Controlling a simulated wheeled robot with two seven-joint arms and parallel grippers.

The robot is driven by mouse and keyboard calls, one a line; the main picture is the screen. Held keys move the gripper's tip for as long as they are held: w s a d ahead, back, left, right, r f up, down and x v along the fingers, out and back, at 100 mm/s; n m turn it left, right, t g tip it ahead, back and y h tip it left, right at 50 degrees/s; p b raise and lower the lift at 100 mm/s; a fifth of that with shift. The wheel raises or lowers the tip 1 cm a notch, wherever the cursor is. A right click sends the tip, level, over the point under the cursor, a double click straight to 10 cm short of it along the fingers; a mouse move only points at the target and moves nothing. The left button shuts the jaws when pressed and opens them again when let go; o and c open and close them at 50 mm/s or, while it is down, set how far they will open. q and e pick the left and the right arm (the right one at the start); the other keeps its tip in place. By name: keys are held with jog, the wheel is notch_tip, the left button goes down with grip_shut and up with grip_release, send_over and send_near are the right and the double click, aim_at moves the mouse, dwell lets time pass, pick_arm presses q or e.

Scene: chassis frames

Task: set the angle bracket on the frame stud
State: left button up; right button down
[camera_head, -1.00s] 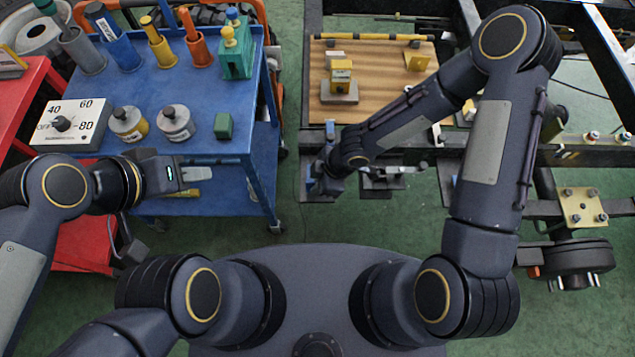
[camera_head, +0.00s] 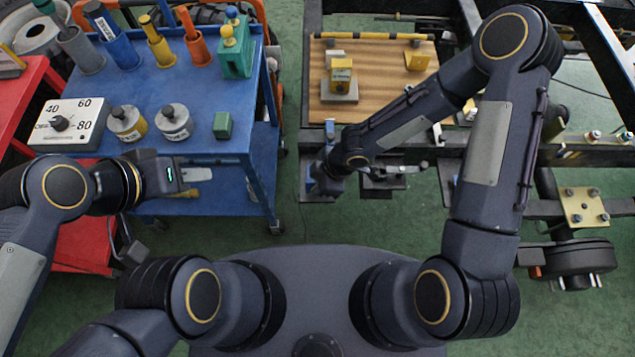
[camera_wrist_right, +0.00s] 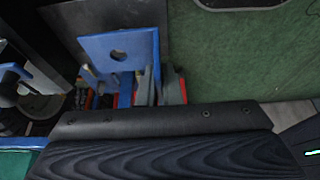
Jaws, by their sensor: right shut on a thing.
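The blue angle bracket (camera_wrist_right: 122,52), a plate with one hole, is held at my right gripper (camera_wrist_right: 150,85) in the right wrist view. The gripper is shut on it. In the head view only a small blue part of the bracket (camera_head: 317,172) shows beside my right gripper (camera_head: 322,180), at the near edge of the black frame (camera_head: 455,150). The wrist hides most of it. I cannot make out the stud under the bracket, nor whether they touch. My left gripper (camera_head: 198,174) is over the near edge of the blue cart; its finger gap is not clear.
The blue cart (camera_head: 185,95) carries a dial box (camera_head: 68,125), two capped jars, a green block (camera_head: 222,125) and several coloured holders. A wooden board (camera_head: 385,105) with yellow blocks lies behind my right forearm. Green floor is open between cart and frame.

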jog(key=shift+f+b, duration=1.5)
jog(key=shift+b, duration=0.4)
dwell(1.0)
jog(key=c, duration=1.5)
grip_release()
jog(key=shift+r+p, duration=1.2)
jog(key=shift+r, duration=0.3)
notch_tip(320, 180, up, 5)
jog(key=p, duration=0.4)
jog(key=shift+r, duration=0.1)
